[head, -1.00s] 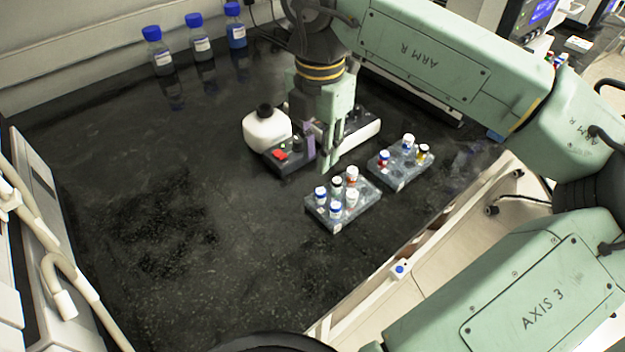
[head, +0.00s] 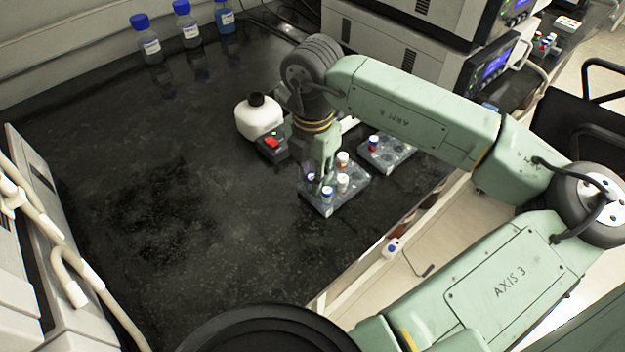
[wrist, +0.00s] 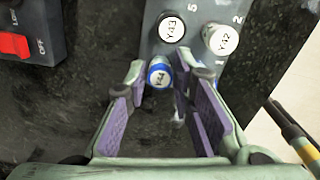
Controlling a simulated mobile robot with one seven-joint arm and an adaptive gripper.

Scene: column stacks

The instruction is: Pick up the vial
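My gripper (head: 318,178) is open and points down over the left part of the near grey rack (head: 352,196). In the wrist view my gripper (wrist: 168,92) shows its purple-padded fingers spread apart. A blue-capped vial (wrist: 159,74) stands upright near the left fingertip, toward the far end of the gap; no grip on it is visible. Two white-capped vials, one (wrist: 171,27) behind it and one (wrist: 222,39) to the right, stand in the same rack. In the head view a blue-capped vial (head: 326,193) shows at the rack's front; others are partly hidden by my gripper.
A second rack (head: 398,160) with vials stands just behind and right. A white bottle (head: 259,118) and a small device with a red switch (head: 271,142) stand left of my arm. Blue-capped bottles (head: 188,30) stand along the back. The left bench is clear.

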